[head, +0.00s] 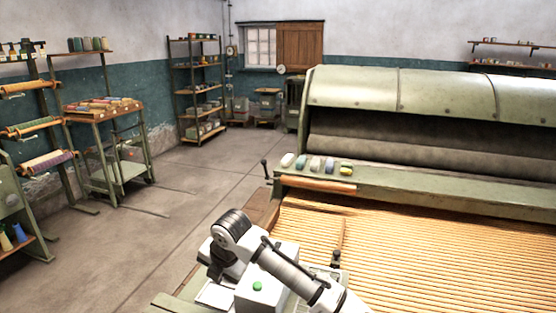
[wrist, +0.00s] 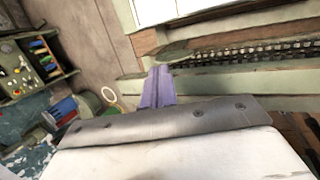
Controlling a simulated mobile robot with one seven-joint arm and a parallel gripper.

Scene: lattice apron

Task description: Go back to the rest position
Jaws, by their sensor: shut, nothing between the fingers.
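My gripper (wrist: 158,88) shows in the wrist view as two narrow purple-grey fingers pressed together, with nothing between them. They point away from the white hand and grey plate at the bottom of that view. A green machine edge and a dark toothed strip (wrist: 250,52) lie beyond the fingertips; I cannot tell how far. In the head view my white and grey arm is folded low at the bottom centre, in front of the large green machine (head: 430,92). I cannot make out the gripper's fingers there.
The machine's slatted apron (head: 440,250) fills the right foreground. Several coloured rolls lie on its green ledge (head: 430,191). A wooden-topped cart (head: 103,110) and shelves (head: 197,90) stand left and back. The concrete floor (head: 180,190) between is clear.

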